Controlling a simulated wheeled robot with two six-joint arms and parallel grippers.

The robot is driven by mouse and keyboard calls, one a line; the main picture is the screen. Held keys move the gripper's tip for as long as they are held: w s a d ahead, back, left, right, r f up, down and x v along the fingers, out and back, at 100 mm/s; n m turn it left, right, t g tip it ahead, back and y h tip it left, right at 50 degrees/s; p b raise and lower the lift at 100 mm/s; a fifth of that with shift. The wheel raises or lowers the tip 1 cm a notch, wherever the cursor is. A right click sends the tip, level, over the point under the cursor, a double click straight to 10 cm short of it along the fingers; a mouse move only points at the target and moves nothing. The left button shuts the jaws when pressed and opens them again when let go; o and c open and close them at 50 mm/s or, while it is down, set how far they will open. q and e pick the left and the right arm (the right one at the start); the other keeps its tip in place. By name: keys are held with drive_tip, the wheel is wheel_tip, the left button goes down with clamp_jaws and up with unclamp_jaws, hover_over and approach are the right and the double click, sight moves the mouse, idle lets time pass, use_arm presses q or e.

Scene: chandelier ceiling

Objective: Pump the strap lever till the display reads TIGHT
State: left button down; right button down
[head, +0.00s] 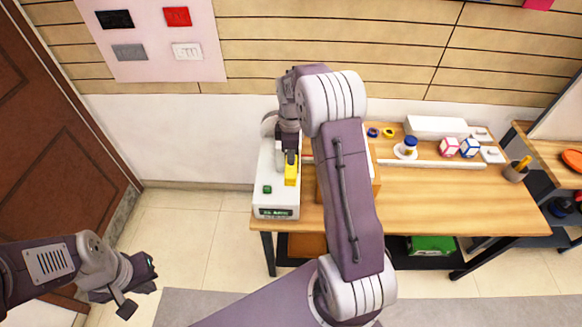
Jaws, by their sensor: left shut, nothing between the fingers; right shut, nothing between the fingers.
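A white strap device (263,170) stands at the left end of the wooden table. A yellow lever (291,174) stands up from its right side. A small display (275,212) on its front face glows green, but its text is too small to read. A green button (267,189) sits on top, near the front. My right gripper (290,156) points down at the top of the yellow lever, shut and empty; whether it touches cannot be told. My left gripper (138,290) is shut and empty, low over the floor left of the table. The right arm hides part of the device and the tabletop.
A brown box (375,176) is partly hidden behind my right arm. Farther right on the table (440,200) are a blue-topped item (410,145), patterned cubes (449,147) and a pencil cup (515,172). A door stands at left. The table's front right is clear.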

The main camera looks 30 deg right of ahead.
sight(291, 175)
wheel_tip(291, 175, down, 6)
drive_tip(key=shift+f+p, duration=0.1)
drive_tip(key=shift+p, duration=0.7)
